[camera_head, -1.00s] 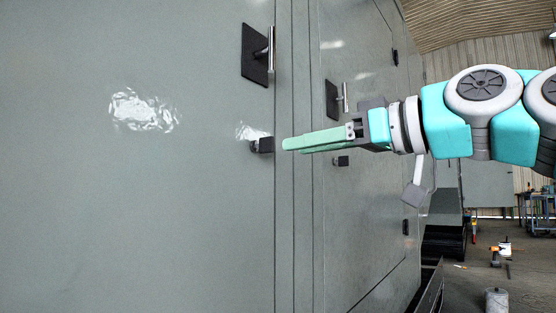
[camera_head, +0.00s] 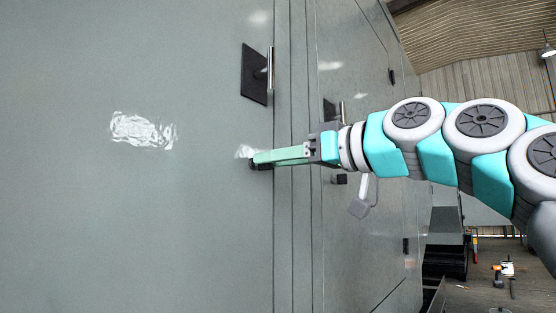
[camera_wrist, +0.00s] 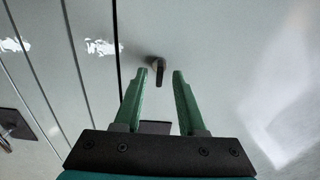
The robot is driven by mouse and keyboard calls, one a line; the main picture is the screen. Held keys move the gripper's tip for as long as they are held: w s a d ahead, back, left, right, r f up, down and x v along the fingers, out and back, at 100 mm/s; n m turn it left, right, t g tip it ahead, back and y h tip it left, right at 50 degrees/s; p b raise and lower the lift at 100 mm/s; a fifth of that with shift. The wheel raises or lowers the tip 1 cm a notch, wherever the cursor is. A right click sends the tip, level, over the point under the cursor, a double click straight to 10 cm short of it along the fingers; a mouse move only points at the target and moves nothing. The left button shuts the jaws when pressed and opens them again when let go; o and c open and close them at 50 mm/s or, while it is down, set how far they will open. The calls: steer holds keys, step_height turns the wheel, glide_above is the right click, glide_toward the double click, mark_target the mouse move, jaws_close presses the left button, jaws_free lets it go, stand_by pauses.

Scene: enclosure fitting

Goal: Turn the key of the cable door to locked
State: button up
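A small dark key (camera_head: 257,168) sits on the large grey door (camera_head: 120,225) at the left in the head view, below a dark handle plate (camera_head: 252,75). In the wrist view the key (camera_wrist: 159,74) shows a round base with a short bar pointing toward my gripper. My gripper (camera_wrist: 161,76) is open, with one green finger on each side of the key's bar and a gap to both. In the head view the fingertips (camera_head: 254,159) overlap the key and hide part of it. I cannot tell whether they touch it.
A second dark key (camera_head: 339,179) and handle (camera_head: 329,108) are on the neighbouring panel, partly behind my arm. Vertical seams part the panels. Tools and a drill (camera_head: 497,272) lie on the floor at the lower right. The door face left of the key is bare.

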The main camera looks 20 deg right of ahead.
jaws_close()
stand_by(0.4)
steer(key=shift+r, duration=0.1)
steer(key=shift+d+m+p, duration=0.15)
steer(key=shift+m+p, duration=6.95)
steer(key=shift+m, duration=1.9)
steer(key=shift+w+f, duration=0.1)
steer(key=shift+f, duration=0.15)
